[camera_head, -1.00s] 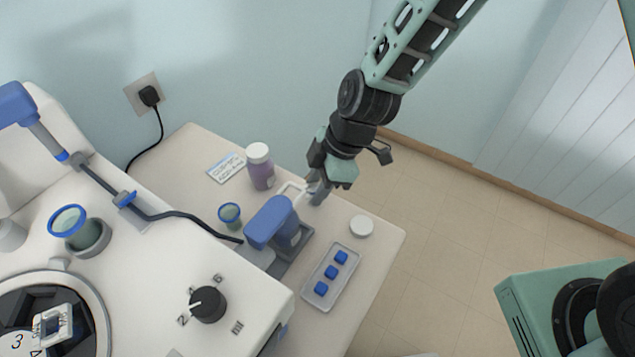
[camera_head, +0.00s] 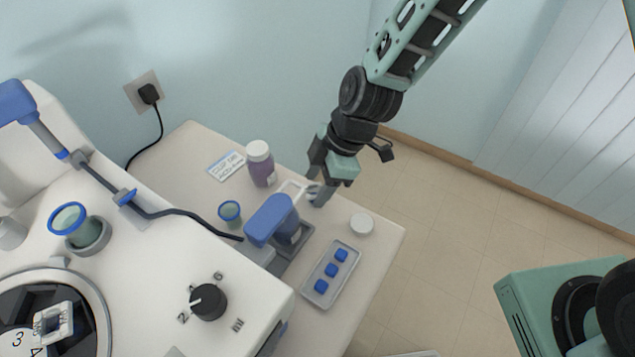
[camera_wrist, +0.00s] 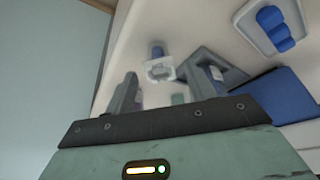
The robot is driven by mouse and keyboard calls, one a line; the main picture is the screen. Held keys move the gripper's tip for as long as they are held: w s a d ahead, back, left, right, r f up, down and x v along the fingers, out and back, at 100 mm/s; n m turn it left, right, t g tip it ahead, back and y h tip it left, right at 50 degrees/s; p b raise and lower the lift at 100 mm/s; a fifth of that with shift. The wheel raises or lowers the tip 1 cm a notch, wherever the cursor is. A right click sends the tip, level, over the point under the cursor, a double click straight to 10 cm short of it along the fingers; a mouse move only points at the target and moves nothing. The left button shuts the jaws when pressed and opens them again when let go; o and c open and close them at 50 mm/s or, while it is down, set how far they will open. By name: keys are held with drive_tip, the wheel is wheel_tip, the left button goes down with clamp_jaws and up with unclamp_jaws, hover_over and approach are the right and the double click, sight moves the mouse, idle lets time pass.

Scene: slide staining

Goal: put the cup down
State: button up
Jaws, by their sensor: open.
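A small blue-rimmed cup (camera_head: 229,212) stands upright on the white table, left of the blue-topped device (camera_head: 272,218). I cannot tell which cup the task means. My gripper (camera_head: 314,192) is open over the table behind the blue-topped device, apart from both cups. In the wrist view my gripper (camera_wrist: 168,92) has its fingers apart, and a small pale squarish piece (camera_wrist: 160,69) shows between and beyond them. I see no cup held.
A white round lid (camera_head: 361,224) and a tray (camera_head: 318,295) with blue blocks are in front. The white machine (camera_head: 160,270) fills the left.

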drive_tip(key=s+b+v, duration=0.1)
drive_tip(key=b+v, duration=0.1)
drive_tip(key=v, duration=0.9)
drive_tip(key=s+d+r+m+h, duration=0.2)
drive_tip(key=s+m, duration=0.3)
drive_tip(key=s, duration=0.3)
drive_tip(key=s+d+r+m+h, duration=0.1)
drive_tip(key=s+d+r+m, duration=0.2)
drive_tip(key=s+m, duration=0.3)
drive_tip(key=s+d, duration=0.1)
drive_tip(key=s, duration=0.2)
drive_tip(key=shift+m+t+h, duration=0.3)
drive_tip(key=shift+h, duration=0.1)
drive_tip(key=shift+w, duration=0.1)
